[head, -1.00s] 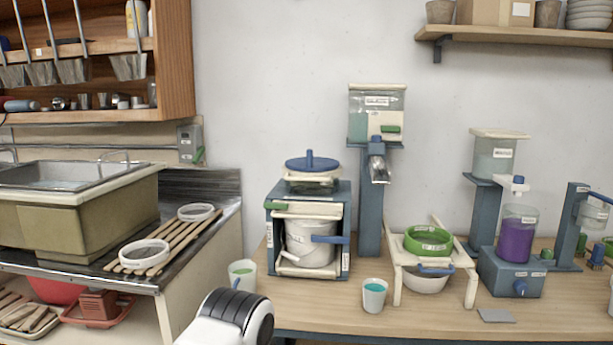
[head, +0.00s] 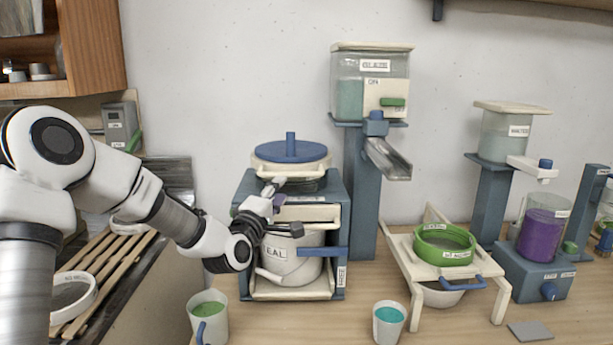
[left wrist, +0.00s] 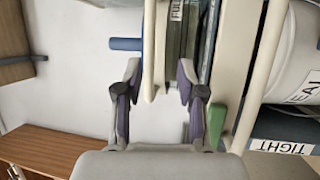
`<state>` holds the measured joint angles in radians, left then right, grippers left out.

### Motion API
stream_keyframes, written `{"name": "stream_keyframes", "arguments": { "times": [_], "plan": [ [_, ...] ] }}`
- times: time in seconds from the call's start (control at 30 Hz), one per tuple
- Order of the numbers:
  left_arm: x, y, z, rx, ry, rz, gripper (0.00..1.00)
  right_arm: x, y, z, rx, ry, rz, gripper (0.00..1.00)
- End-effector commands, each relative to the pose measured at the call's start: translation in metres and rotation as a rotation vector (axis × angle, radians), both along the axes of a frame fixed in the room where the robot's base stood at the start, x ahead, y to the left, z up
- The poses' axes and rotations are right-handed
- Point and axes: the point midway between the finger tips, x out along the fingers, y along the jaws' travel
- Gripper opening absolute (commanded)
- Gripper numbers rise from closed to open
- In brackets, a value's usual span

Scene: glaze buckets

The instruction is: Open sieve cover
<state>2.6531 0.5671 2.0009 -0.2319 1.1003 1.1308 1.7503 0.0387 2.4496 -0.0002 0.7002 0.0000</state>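The blue sieve cover (head: 291,151), a round disc with an upright knob, lies flat on a cream sieve ring (head: 268,168) at the top of the blue-grey stand (head: 340,225). In the left wrist view the cover's knob (left wrist: 123,44) points left and the cream rim (left wrist: 155,55) shows edge-on between my fingers' lines. My left gripper (head: 284,207) is open and empty in front of the stand, below the cover in the head view. It also shows in the left wrist view (left wrist: 158,78), with its fingers apart. I see no clear contact. My right gripper is out of view.
A white bucket (head: 290,262) sits inside the stand. A green-filled cup (head: 208,318) and a teal-filled cup (head: 390,322) stand in front. A green sieve (head: 444,244) rests on a cream rack at right. A dispenser chute (head: 388,160) juts out right of the cover.

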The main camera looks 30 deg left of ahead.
Motion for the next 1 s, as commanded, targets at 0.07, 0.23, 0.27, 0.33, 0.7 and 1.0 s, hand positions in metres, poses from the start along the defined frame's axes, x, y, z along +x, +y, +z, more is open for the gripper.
{"name": "stream_keyframes", "arguments": {
  "times": [0.07, 0.23, 0.27, 0.33, 0.7, 1.0],
  "plan": [
    [0.006, 0.001, 0.005, -0.002, -0.007, 0.000, 0.39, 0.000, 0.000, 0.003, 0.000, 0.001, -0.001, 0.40],
    [0.036, 0.005, 0.011, 0.003, -0.004, -0.001, 0.39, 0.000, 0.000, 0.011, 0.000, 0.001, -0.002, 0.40],
    [0.042, 0.006, 0.011, 0.004, -0.003, 0.000, 0.39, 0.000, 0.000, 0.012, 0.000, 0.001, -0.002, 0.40],
    [0.055, 0.007, 0.013, 0.003, -0.001, -0.001, 0.39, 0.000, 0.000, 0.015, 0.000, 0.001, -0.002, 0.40],
    [0.075, 0.011, 0.014, 0.000, -0.001, -0.002, 0.39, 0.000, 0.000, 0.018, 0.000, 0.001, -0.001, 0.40],
    [0.075, 0.011, 0.014, 0.000, 0.000, -0.001, 0.00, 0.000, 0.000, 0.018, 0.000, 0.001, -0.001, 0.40]
  ]
}}
